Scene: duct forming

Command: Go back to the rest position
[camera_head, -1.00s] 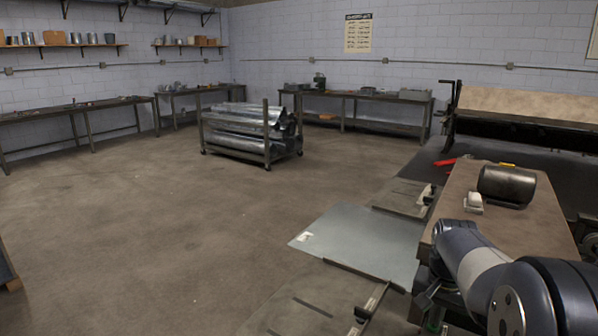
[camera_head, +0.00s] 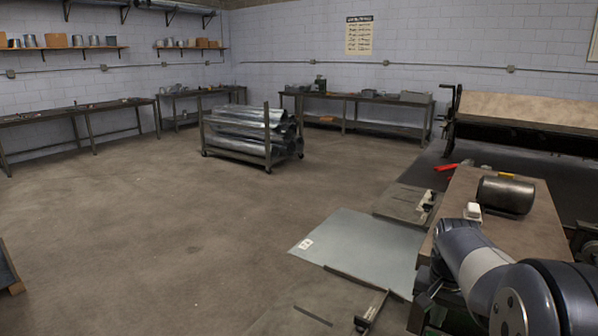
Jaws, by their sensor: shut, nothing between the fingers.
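My arm (camera_head: 482,262) is at the lower right, in front of the near end of a brown-topped bench (camera_head: 535,232). Its pale and dark links bend up to a dark blue-grey joint beside the bench's left edge. My gripper cannot be made out; the far end of the arm is hidden or lost among dark parts below the bench edge. A dark metal cylinder (camera_head: 506,195) lies on the bench beyond the arm. A small white object (camera_head: 473,211) stands left of it, close behind the arm joint in the picture.
A grey sheet (camera_head: 358,250) lies left of the bench, with a darker panel (camera_head: 398,203) beyond it. A wheeled rack (camera_head: 265,157) holds shiny metal stock. Long benches (camera_head: 375,98) line the walls. A large machine (camera_head: 525,120) stands at the back right. The left floor is open.

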